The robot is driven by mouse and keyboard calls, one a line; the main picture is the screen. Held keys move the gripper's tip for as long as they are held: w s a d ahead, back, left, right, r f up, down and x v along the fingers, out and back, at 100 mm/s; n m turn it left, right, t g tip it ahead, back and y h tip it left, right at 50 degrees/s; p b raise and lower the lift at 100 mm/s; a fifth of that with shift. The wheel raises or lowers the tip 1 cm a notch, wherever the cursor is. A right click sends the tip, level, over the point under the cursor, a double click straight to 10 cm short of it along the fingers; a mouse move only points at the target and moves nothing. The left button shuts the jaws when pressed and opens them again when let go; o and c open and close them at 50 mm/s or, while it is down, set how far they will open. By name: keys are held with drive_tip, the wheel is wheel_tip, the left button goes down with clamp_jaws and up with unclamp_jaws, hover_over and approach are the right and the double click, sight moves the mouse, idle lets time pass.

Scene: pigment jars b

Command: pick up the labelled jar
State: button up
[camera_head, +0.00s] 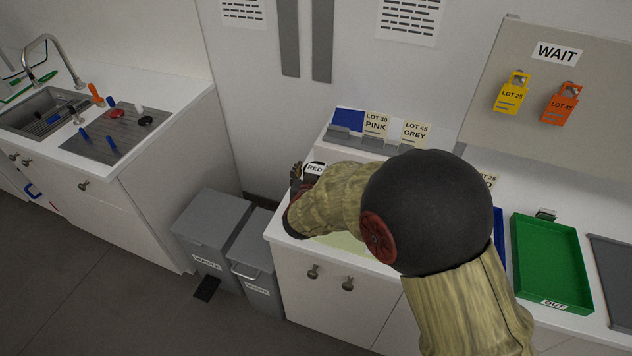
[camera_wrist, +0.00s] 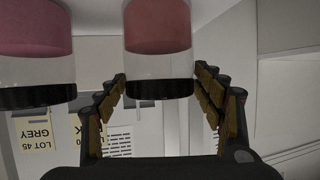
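In the wrist view a jar with reddish contents and a black band (camera_wrist: 158,40) stands between the fingertips of my gripper (camera_wrist: 160,76). The fingers are spread to either side of it; I cannot tell whether they touch it. A second jar with pinkish-purple contents (camera_wrist: 35,40) is to its left, outside the fingers. No lettering shows on either jar in this view. In the head view my gripper (camera_head: 297,180) is at the left end of the counter, mostly hidden by my arm. A white label reading RED (camera_head: 314,168) shows beside it; the jars are largely hidden there.
Cards reading LOT 30 PINK (camera_head: 376,124) and LOT 45 GREY (camera_head: 416,133) stand at the back. A green OUT tray (camera_head: 550,262) is to the right and looks empty. A WAIT board (camera_head: 556,52) holds yellow and orange tags. Grey bins (camera_head: 215,228) stand left of the counter.

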drive_tip(key=c, duration=1)
